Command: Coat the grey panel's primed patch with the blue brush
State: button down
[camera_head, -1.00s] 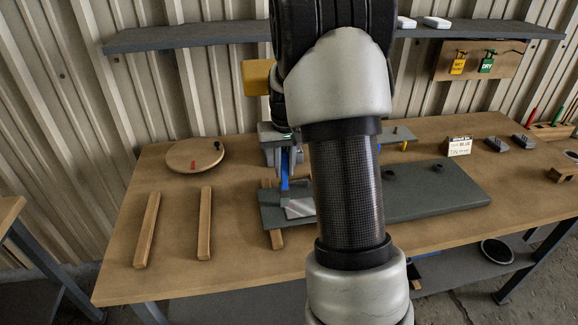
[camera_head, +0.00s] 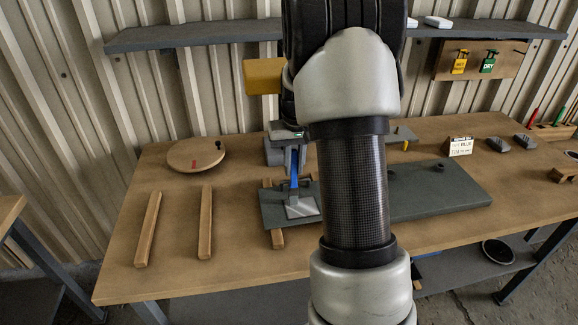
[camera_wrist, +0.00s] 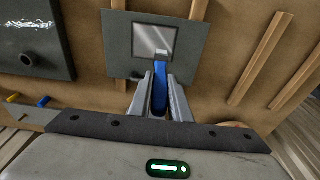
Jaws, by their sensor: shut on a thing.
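The grey panel (camera_head: 273,212) lies across wooden bars on the bench, partly behind my arm in the head view. Its pale, shiny square patch (camera_head: 303,208) faces up; the wrist view shows the whole patch (camera_wrist: 148,38) on the panel (camera_wrist: 118,30). My gripper (camera_wrist: 160,85) is shut on the blue brush (camera_wrist: 160,96), which also shows in the head view (camera_head: 294,175). The brush is held roughly upright, its tip over the patch's near edge in the wrist view. I cannot tell whether the tip touches the patch.
A larger dark slab (camera_head: 440,190) with knobs lies to the right. Two wooden bars (camera_head: 205,222) and a round wooden board (camera_head: 194,155) lie to the left. A card (camera_head: 460,147) and grey blocks (camera_head: 498,144) stand at the back right.

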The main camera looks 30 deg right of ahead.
jog(key=shift+s+d, duration=0.2)
jog(key=shift+d, duration=0.45)
jog(key=shift+w+a+f, duration=0.1)
jog(key=shift+w+a, duration=0.1)
jog(key=shift+a, duration=0.55)
jog(key=shift+w+a+r, duration=0.1)
jog(key=shift+w+a, duration=0.05)
jog(key=shift+a, duration=0.55)
jog(key=shift+w+a+f, duration=0.1)
jog(key=shift+w+a, duration=0.1)
jog(key=shift+a, duration=0.55)
notch_tip(320, 180, up, 6)
jog(key=p, duration=0.4)
jog(key=shift+w+r, duration=0.1)
jog(key=shift+r, duration=0.2)
